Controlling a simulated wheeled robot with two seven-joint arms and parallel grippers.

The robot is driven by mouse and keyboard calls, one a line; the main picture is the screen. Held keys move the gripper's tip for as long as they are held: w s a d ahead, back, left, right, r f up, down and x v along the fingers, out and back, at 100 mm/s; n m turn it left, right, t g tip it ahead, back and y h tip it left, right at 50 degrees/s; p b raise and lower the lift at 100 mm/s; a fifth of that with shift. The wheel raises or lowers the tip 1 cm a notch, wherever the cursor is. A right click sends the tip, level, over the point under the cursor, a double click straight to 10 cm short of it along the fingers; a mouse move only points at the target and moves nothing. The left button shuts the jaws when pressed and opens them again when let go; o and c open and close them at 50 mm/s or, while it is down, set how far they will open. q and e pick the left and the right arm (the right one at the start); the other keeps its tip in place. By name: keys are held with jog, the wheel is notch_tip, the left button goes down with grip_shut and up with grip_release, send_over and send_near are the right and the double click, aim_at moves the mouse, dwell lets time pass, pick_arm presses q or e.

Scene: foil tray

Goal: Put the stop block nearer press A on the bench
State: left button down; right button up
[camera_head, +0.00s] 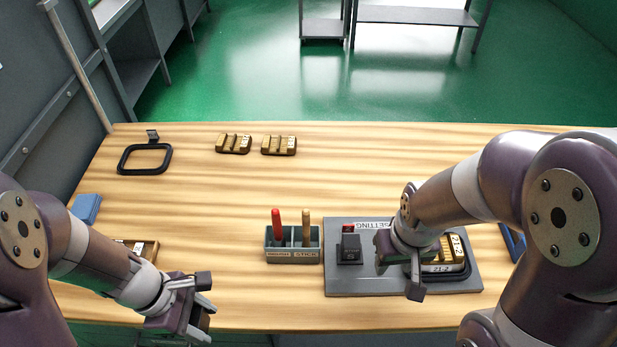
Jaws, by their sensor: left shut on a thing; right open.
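A small dark block (349,249) with a mark on its front stands on the grey setting plate (360,284), with a red part behind it. I cannot tell if it is a stop block. My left gripper (199,308) is shut at the bench's front edge, left of the plate. What it holds is mostly hidden and I cannot make it out. My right gripper (401,269) is open over the plate, between the dark block and a brass-coloured block (447,249) with white labels in a black frame. No press labelled A can be made out.
A grey holder (307,256) with red and tan sticks stands left of the plate. Two brass-coloured blocks (233,144) (279,145) and a black ring frame (122,162) lie at the back. A blue block (87,208) is at the left edge. The middle of the bench (330,180) is clear.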

pick_arm(q)
jog(key=shift+s+r, duration=0.1)
jog(key=shift+a, duration=0.1)
jog(key=w+a+f, duration=0.1)
jog(key=w+f, duration=0.1)
jog(key=w, duration=0.1)
jog(key=w+f, duration=0.2)
jog(key=w, duration=0.2)
jog(key=w+a+f, duration=0.1)
jog(key=w+f, duration=0.1)
jog(key=w, duration=0.1)
jog(key=shift+w+a+f, duration=0.35)
jog(key=shift+w+f, duration=0.15)
jog(key=shift+f, duration=0.1)
notch_tip(320, 180, down, 4)
jog(key=shift+r, duration=0.15)
jog(key=shift+w, duration=0.1)
jog(key=shift+b, duration=0.35)
